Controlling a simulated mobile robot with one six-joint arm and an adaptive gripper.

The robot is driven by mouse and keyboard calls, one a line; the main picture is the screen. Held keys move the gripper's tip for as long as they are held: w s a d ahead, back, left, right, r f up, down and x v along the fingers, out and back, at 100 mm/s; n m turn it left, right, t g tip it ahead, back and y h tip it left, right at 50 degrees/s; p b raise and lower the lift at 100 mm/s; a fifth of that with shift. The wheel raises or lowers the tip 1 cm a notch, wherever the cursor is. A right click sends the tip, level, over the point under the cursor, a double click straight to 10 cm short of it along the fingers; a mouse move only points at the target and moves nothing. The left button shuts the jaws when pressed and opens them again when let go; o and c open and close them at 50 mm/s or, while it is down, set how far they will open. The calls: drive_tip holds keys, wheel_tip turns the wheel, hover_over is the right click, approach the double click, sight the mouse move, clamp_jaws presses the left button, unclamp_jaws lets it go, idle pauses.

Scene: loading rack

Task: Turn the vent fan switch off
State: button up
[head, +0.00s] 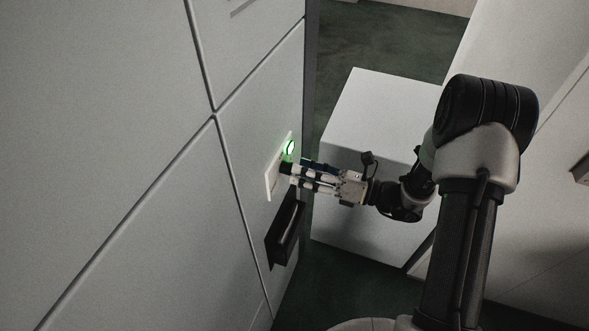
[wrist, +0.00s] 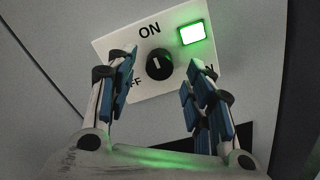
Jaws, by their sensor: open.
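The vent fan switch is a round black knob (wrist: 159,65) on a white plate (wrist: 118,45), which also shows on the wall panel in the head view (head: 271,180). Its white mark points up toward the word ON. The word OFF at the left is partly hidden by a finger. A green lamp (wrist: 192,34) on the plate is lit and also glows in the head view (head: 290,148). My gripper (wrist: 163,75) is open, its blue-padded fingers on either side of the knob. I cannot tell whether they touch it. It also shows in the head view (head: 290,173).
A black handle or holder (head: 285,230) sticks out from the wall just below the plate. A white box-like cabinet (head: 362,120) stands behind my arm. Grey wall panels (head: 110,120) fill the left.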

sight(287, 168)
drive_tip(key=shift+x, duration=1.55)
drive_tip(key=shift+c, duration=0.2)
drive_tip(key=c, duration=1)
drive_tip(key=shift+n+b, duration=0.3)
drive_tip(key=n+b, duration=1.4)
drive_tip(key=n, duration=0.3)
drive_tip(key=shift+s+f+b, duration=0.1)
drive_tip(key=shift+s+b, duration=0.05)
drive_tip(key=shift+b, duration=0.2)
drive_tip(key=shift+n, duration=0.3)
